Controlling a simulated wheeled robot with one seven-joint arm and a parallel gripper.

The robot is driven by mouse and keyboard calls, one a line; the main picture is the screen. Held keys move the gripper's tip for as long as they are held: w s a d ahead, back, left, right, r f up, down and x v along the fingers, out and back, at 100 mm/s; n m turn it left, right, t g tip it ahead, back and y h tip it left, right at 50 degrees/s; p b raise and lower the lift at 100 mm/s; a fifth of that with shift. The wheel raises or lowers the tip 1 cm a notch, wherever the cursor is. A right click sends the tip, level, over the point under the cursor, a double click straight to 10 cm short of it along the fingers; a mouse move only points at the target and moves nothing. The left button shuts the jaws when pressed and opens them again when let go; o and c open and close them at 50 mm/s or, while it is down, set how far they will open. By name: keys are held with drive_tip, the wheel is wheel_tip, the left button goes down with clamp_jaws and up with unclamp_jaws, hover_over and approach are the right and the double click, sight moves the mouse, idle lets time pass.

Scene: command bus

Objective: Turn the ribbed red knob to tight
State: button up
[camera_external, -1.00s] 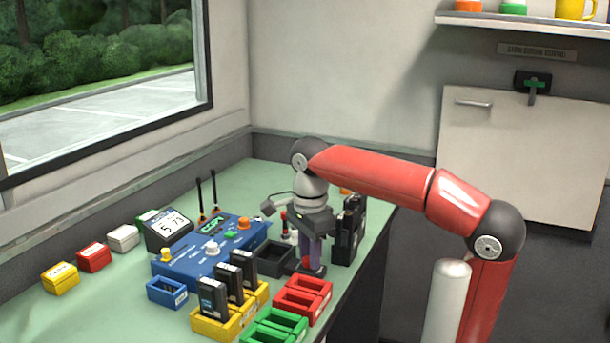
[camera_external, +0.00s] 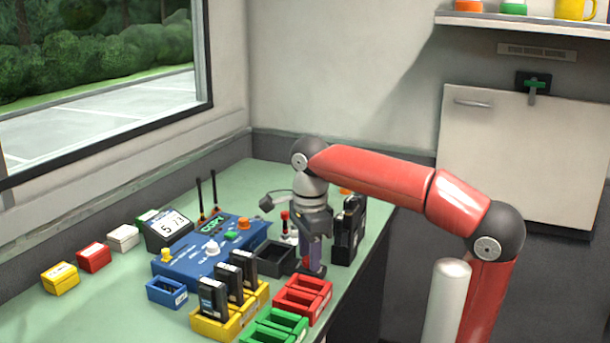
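My gripper (camera_external: 313,268) points straight down at the right side of the green counter, just right of the black open tray. A small dark piece with a bit of red (camera_external: 316,272) shows at its fingertips, low near the counter. This may be the ribbed red knob, but the fingers hide most of it and its ribs and marks cannot be made out. Whether the fingers are closed on it cannot be told. A separate small red top on a pale stem (camera_external: 285,217) stands behind, left of the wrist.
A black tray (camera_external: 274,258) and red bins (camera_external: 303,293) are close by the gripper. A black upright holder (camera_external: 346,243) stands just right of it. A blue console (camera_external: 200,255), yellow bins with black units (camera_external: 222,325) and green bins (camera_external: 280,325) crowd the left and front.

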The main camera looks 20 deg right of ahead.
drive_tip(key=shift+o, duration=0.8)
drive_tip(key=shift+r, duration=3.85)
